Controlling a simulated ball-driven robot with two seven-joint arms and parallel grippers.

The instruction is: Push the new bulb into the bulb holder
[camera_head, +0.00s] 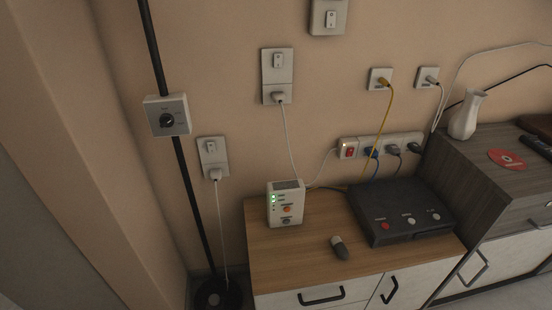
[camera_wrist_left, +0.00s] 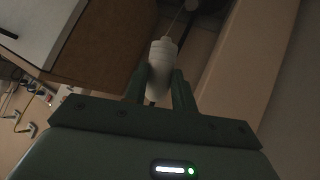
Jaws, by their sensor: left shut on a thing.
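A white bulb (camera_wrist_left: 162,56) is between the two fingers of my left gripper (camera_wrist_left: 160,78) in the left wrist view. The gripper is shut on it, and the bulb sticks out past the fingertips. My left gripper does not show in the head view, and my right gripper is in neither view. A small bulb-shaped thing, dark at one end and light at the other (camera_head: 340,248), lies on the wooden cabinet top in the head view. I cannot make out the bulb holder in either view.
A dark lamp pole (camera_head: 184,165) with a dial box (camera_head: 167,116) stands left of the wooden cabinet (camera_head: 318,259). A white box (camera_head: 286,204) and a black device (camera_head: 401,211) stand on the cabinet. Cables hang from wall sockets. The cabinet's front left top is clear.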

